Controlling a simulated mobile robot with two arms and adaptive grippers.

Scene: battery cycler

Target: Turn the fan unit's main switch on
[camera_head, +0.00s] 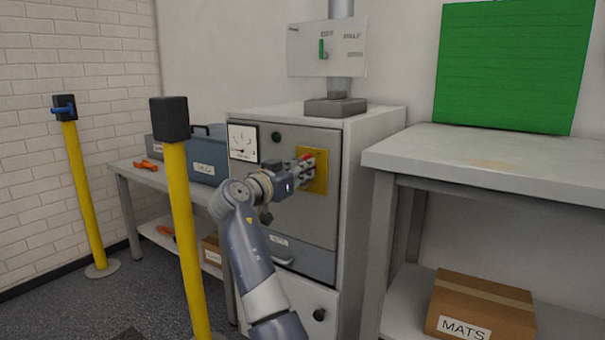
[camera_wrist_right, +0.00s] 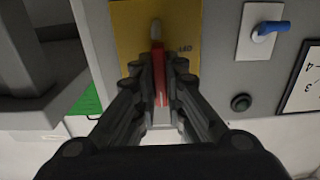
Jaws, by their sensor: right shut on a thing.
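The fan unit is a grey cabinet (camera_head: 317,228) in the middle of the head view. Its main switch is a red handle (camera_head: 307,157) on a yellow plate (camera_head: 320,181), at the upper right of the front panel. In the wrist view the red handle (camera_wrist_right: 160,78) lies between the fingers against the yellow plate (camera_wrist_right: 130,28). My right gripper (camera_head: 306,171) reaches the plate from the left; its fingers (camera_wrist_right: 159,68) are shut on the handle and hide part of it. My left gripper is in neither view.
A dial gauge (camera_head: 243,142) and dark green round button (camera_head: 276,136) are on the same panel. A blue lever (camera_wrist_right: 270,29) shows in the wrist view. Yellow posts (camera_head: 184,235) stand at left. A bench (camera_head: 500,165) flanks the cabinet at right.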

